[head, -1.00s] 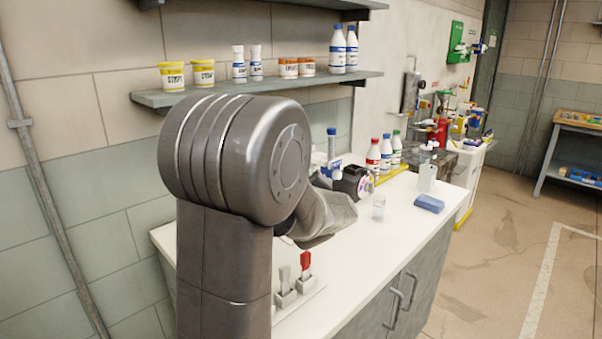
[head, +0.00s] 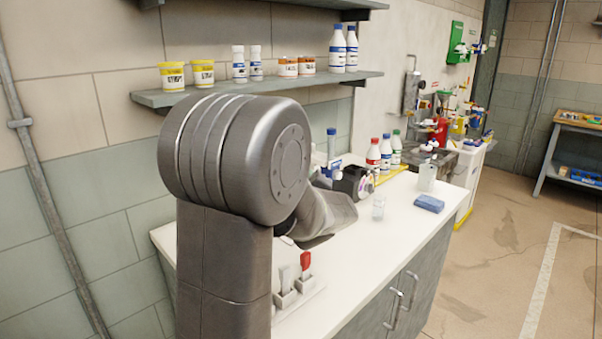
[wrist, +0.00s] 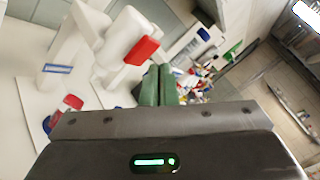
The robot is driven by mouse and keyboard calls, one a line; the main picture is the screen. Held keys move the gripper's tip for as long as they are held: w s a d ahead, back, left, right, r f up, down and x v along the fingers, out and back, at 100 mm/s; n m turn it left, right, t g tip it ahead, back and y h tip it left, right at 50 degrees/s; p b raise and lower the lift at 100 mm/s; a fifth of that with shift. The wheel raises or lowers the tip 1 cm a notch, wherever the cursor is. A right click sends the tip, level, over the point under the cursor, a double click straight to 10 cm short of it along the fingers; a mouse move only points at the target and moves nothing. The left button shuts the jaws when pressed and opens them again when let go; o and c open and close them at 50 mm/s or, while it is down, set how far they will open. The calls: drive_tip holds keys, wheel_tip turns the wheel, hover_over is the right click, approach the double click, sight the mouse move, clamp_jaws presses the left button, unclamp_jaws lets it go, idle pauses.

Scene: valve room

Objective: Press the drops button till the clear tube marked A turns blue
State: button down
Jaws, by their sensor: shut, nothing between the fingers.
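My gripper (wrist: 158,78) is shut and empty in the wrist view, its two green fingers side by side. Just left of the fingertips is a white device (wrist: 122,38) with a red block (wrist: 141,50) on its side. I cannot tell whether the red block is the drops button, or whether the fingers touch it. In the head view my arm hides part of the counter.
The white counter (head: 345,265) holds red-, blue- and green-capped bottles (head: 385,154), a blue sponge (head: 429,204) and a rack (head: 297,295) with a red-topped item. A white stand (wrist: 75,60) is left in the wrist view. The counter's front right is mostly clear.

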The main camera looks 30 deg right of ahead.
drive_tip(key=shift+w+f, duration=0.1)
idle(0.3)
drive_tip(key=shift+w+a+b, duration=0.1)
drive_tip(key=shift+w+b, duration=0.2)
drive_tip(key=shift+b, duration=0.35)
drive_tip(key=shift+w+a+b, duration=0.15)
drive_tip(key=shift+w+b, duration=0.3)
drive_tip(key=shift+w, duration=0.05)
idle(0.5)
drive_tip(key=shift+s, duration=0.1)
drive_tip(key=shift+s+d, duration=0.25)
drive_tip(key=shift+s, duration=0.5)
drive_tip(key=shift+s, duration=0.1)
drive_tip(key=s, duration=0.2)
drive_tip(key=s+d, duration=0.1)
drive_tip(key=s, duration=0.1)
drive_tip(key=shift+s+d, duration=0.2)
drive_tip(key=shift+s, duration=0.1)
